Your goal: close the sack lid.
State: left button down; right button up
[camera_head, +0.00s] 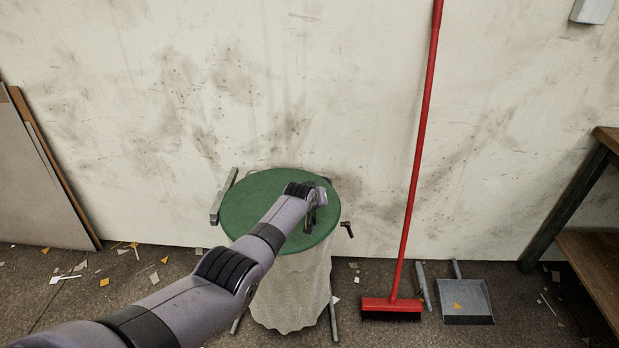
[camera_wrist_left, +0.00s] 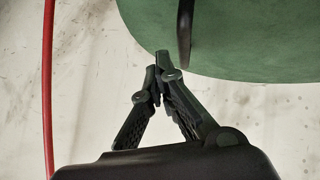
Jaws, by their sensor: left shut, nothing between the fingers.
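The round green sack lid (camera_head: 252,212) lies roughly level over the top of the pale sack (camera_head: 290,290), which hangs in a metal stand. The sack's mouth is hidden, and I cannot tell whether the rim sits fully down. My left arm reaches across the lid from the lower left. My left gripper (camera_head: 309,222) is at the lid's right part, mostly hidden by its own wrist. In the left wrist view the gripper (camera_wrist_left: 157,68) is shut and empty, its tips near the edge of the lid (camera_wrist_left: 245,45). A dark bar, perhaps a handle, crosses the lid there. My right gripper is not in view.
A red broom (camera_head: 413,180) leans on the stained wall right of the sack, with a grey dustpan (camera_head: 466,300) beside it. Boards (camera_head: 40,190) lean at the left. A wooden bench (camera_head: 595,260) stands at the right. Paper scraps litter the floor.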

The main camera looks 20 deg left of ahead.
pick_arm(q)
jog(key=s+d+r+p, duration=0.4)
jog(key=s+r+p, duration=0.2)
jog(key=r, duration=0.4)
jog(key=shift+s, duration=0.15)
jog(key=s+a+f+m+g, duration=0.1)
jog(key=s+f+m+g, duration=0.1)
jog(key=s+f, duration=1.3)
jog(key=s+f+m+g, duration=0.2)
jog(key=s+f+g, duration=0.1)
jog(key=s+f, duration=1.25)
jog(key=s+f+m+g, duration=0.1)
jog(key=s+f, duration=0.3)
jog(key=s, duration=0.7)
jog(key=s+a+f+m+g, duration=0.1)
jog(key=s+f, duration=0.4)
jog(key=s, duration=0.7)
jog(key=s+a+f+m+g, duration=0.1)
jog(key=s+f, duration=0.4)
jog(key=s, duration=0.6)
jog(key=shift+s+a+g, duration=0.15)
jog(key=shift+a+g, duration=0.05)
jog(key=shift+g, duration=0.1)
